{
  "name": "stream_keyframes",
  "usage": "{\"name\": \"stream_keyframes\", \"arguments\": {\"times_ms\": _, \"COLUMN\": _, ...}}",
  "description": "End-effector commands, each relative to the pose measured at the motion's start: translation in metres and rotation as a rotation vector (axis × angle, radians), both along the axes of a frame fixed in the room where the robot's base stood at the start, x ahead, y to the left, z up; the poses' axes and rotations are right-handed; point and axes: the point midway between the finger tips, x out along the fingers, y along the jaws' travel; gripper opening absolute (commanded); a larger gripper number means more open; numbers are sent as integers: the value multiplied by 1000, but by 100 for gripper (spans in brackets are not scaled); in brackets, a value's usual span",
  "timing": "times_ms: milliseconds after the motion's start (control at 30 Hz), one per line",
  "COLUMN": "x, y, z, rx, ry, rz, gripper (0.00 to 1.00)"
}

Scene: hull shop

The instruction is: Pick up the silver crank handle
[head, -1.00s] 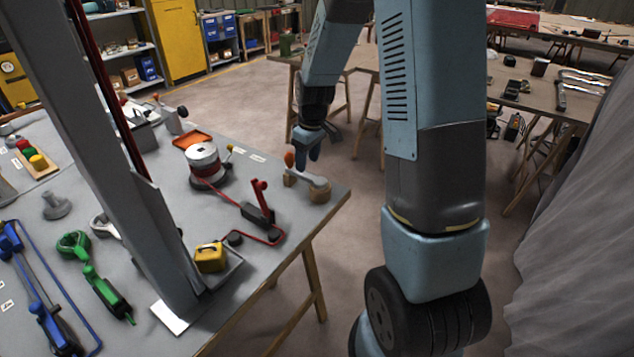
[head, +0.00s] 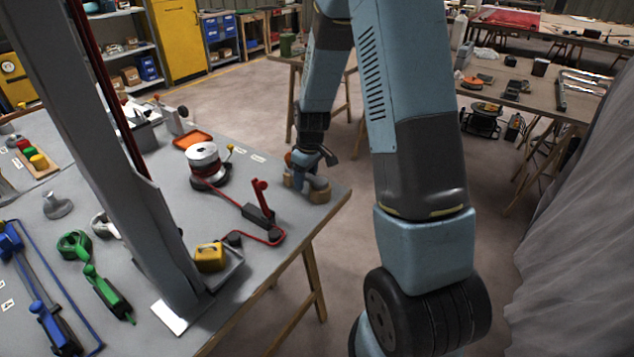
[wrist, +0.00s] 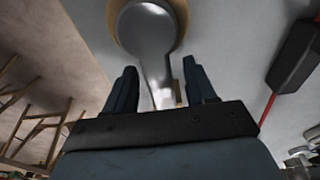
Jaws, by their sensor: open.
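The silver crank handle (head: 319,183) rests on round wooden blocks (head: 320,196) near the right corner of the grey table. In the wrist view its wide rounded end (wrist: 146,28) lies ahead of the fingers, and its narrower arm runs back between them. My gripper (head: 304,166) is over the handle, pointing down, with its fingers apart on either side of the arm. It is open. In the head view my gripper hides most of the handle's arm and its orange knob. I cannot tell whether the fingers touch it.
A red lever on a black base (head: 259,214) with a red cord stands left of the handle. A grey post (head: 110,150) rises at left. The table edge is close on the right.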

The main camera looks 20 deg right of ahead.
Motion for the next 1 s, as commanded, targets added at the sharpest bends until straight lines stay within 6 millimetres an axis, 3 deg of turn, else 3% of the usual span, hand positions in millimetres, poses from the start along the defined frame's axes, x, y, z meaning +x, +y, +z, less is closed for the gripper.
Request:
{"name": "stream_keyframes", "arguments": {"times_ms": 100, "x": 0, "y": 0, "z": 0, "rx": 0, "ry": 0, "rz": 0, "gripper": 55}}
{"name": "stream_keyframes", "arguments": {"times_ms": 667, "x": 0, "y": -1, "z": 0, "rx": 0, "ry": 0, "rz": -1, "gripper": 2}}
{"name": "stream_keyframes", "arguments": {"times_ms": 1000, "x": 0, "y": -1, "z": 1, "rx": 0, "ry": -1, "rz": -1, "gripper": 0}}
